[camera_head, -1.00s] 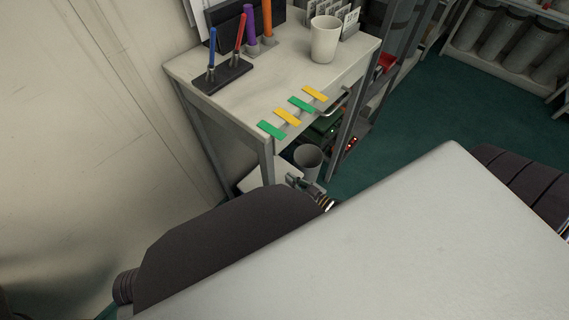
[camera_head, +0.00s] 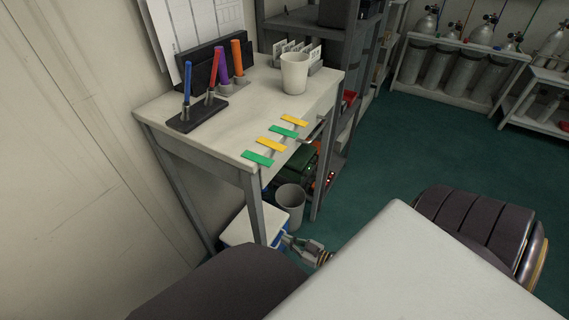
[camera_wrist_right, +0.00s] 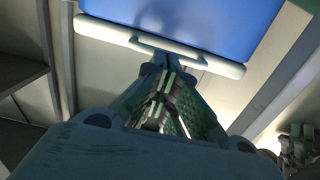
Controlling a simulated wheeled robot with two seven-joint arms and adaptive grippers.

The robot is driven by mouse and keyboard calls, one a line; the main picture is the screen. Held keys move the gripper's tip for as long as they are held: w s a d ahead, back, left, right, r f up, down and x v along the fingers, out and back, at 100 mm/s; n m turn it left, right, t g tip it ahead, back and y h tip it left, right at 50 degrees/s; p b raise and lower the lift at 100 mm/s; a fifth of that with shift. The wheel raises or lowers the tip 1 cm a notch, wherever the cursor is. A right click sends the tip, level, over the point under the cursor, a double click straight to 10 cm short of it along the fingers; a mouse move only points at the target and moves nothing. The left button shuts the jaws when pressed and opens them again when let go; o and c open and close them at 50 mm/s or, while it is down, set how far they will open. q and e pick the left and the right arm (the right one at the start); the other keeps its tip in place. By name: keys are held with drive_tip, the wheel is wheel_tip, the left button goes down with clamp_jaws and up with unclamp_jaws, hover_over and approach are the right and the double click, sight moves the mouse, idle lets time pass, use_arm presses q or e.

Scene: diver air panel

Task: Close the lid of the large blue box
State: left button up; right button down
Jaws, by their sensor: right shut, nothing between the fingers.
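The large blue box (camera_head: 283,233) stands on the floor under the desk, partly hidden by a desk leg and my arm. Its white lid (camera_head: 240,228) looks to lie flat across the top in the head view; whether it is fully down I cannot tell. My right gripper (camera_head: 288,241) is shut and empty, low beside the box's right side. In the right wrist view the shut fingers (camera_wrist_right: 161,80) point at a pale rim (camera_wrist_right: 105,35) along the blue panel (camera_wrist_right: 205,18); contact is unclear. My left gripper is not in view.
A desk (camera_head: 225,125) with pens, a white mug (camera_head: 294,73) and coloured tags stands over the box. A grey bin (camera_head: 290,205) is close behind the gripper. Shelving (camera_head: 340,90) stands behind. Green floor (camera_head: 440,140) is clear to the right.

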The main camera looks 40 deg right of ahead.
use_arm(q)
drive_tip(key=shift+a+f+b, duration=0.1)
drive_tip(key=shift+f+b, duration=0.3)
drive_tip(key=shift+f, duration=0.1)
use_arm(e)
drive_tip(key=shift+f, duration=0.9)
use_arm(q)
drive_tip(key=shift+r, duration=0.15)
use_arm(e)
drive_tip(key=shift+r, duration=0.15)
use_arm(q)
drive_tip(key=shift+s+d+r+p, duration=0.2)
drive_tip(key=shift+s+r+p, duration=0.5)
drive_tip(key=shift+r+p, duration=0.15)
use_arm(e)
drive_tip(key=s+d+f, duration=0.2)
drive_tip(key=s+f, duration=0.2)
drive_tip(key=s, duration=0.3)
drive_tip(key=shift+d, duration=0.25)
